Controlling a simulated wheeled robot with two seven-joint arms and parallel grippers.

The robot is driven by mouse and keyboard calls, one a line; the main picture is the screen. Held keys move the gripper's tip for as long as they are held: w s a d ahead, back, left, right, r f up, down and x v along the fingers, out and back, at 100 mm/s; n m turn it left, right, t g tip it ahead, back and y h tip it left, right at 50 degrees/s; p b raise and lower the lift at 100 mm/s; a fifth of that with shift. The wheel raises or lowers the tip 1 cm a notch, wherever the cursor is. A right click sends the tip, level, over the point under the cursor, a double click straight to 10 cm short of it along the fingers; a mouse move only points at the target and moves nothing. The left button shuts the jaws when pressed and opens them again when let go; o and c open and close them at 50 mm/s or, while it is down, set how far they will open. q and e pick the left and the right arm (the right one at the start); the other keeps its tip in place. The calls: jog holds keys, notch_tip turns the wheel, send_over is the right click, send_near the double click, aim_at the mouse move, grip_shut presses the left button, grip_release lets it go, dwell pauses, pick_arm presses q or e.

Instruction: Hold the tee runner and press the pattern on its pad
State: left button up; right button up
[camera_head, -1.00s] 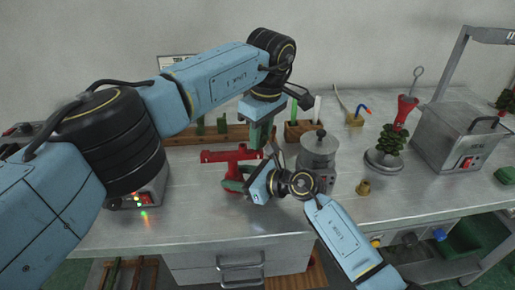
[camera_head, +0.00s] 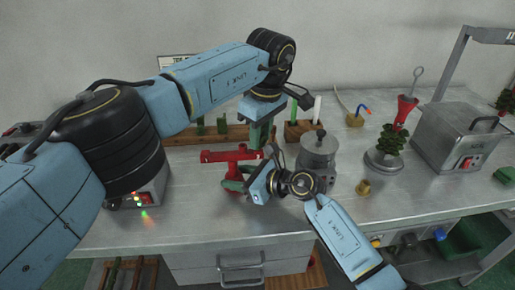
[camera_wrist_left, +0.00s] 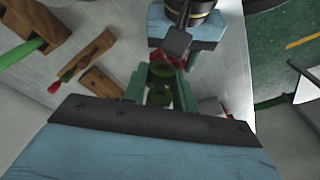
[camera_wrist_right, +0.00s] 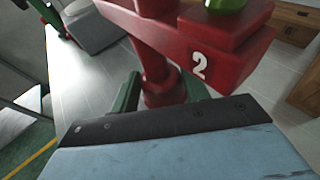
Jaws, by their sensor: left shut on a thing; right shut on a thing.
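The red tee runner (camera_head: 226,155) stands upright over the bench, its crossbar on top. My right gripper (camera_head: 236,184) is shut on its stem; the right wrist view shows the red stem (camera_wrist_right: 162,85) between the green fingers. That view also shows a red pad marked 2 (camera_wrist_right: 205,55) with a green pattern (camera_wrist_right: 225,5) on top, cut by the frame edge. My left gripper (camera_head: 257,143) is shut on the green pattern at the right end of the crossbar. In the left wrist view, round green parts of the pattern (camera_wrist_left: 160,73) show between its fingers. Contact with the pad is hidden.
A wooden rack (camera_head: 205,136) with green pieces stands behind the runner. A metal pot (camera_head: 318,152) stands close on the right. A brass piece (camera_head: 363,187), a green wax tree (camera_head: 389,143) and a grey machine (camera_head: 457,137) are further right.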

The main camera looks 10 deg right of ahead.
jog(key=shift+f, duration=0.1)
pick_arm(q)
jog(key=o, duration=1)
jog(key=shift+o, duration=0.3)
jog(key=o, duration=0.5)
jog(key=shift+r, duration=0.1)
jog(key=shift+r, duration=3.4)
